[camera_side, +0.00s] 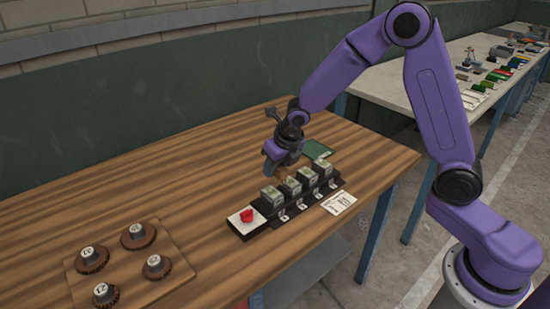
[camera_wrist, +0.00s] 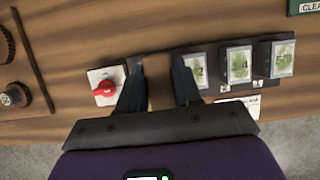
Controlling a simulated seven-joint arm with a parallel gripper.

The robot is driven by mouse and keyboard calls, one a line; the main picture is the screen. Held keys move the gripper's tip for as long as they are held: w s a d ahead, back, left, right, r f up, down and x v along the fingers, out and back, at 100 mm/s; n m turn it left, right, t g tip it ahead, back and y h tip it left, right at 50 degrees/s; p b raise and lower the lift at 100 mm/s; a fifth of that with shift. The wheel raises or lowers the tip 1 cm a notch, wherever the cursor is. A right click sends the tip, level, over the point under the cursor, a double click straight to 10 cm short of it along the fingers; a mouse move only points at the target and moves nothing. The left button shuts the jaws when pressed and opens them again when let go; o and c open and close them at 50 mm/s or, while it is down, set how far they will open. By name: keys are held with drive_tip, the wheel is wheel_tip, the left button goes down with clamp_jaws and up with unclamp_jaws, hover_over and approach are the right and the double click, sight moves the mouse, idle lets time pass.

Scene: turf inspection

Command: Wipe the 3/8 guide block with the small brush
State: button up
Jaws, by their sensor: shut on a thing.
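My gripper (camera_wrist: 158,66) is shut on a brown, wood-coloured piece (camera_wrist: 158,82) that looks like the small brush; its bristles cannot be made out. In the side view my gripper (camera_side: 271,160) hangs above and just behind the left part of a row of grey guide blocks. Several blocks stand on a black rail (camera_side: 255,231), with green bits on their tops. Three show in the wrist view: the near one (camera_wrist: 195,70), the middle one (camera_wrist: 238,64) and the far right one (camera_wrist: 282,59). The labels in front are too small to read, so I cannot tell which is 3/8.
A red knob (camera_wrist: 104,89) on a white plate is at the rail's left end. A wooden board (camera_side: 128,272) with several round, brown-rimmed pieces lies at the left. A green card (camera_side: 317,149) lies behind the rail, a white card (camera_side: 339,202) in front. The table's middle is clear.

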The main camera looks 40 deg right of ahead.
sight(278, 178)
drive_tip(key=shift+f, duration=0.85)
drive_tip(key=shift+a+f, duration=0.3)
drive_tip(key=shift+f, duration=0.2)
drive_tip(key=shift+a+f, duration=0.25)
drive_tip(key=shift+f, duration=0.25)
drive_tip(key=shift+c, duration=0.3)
drive_tip(key=shift+a, duration=1.4)
drive_tip(key=shift+d, duration=1.9)
drive_tip(key=shift+s+d, duration=0.15)
drive_tip(key=shift+s+a, duration=0.35)
drive_tip(key=shift+a, duration=1.8)
drive_tip(key=shift+d, duration=2.15)
wheel_tip(278, 178, up, 3)
drive_tip(key=shift+a+f, duration=0.1)
drive_tip(key=shift+r, duration=2.8)
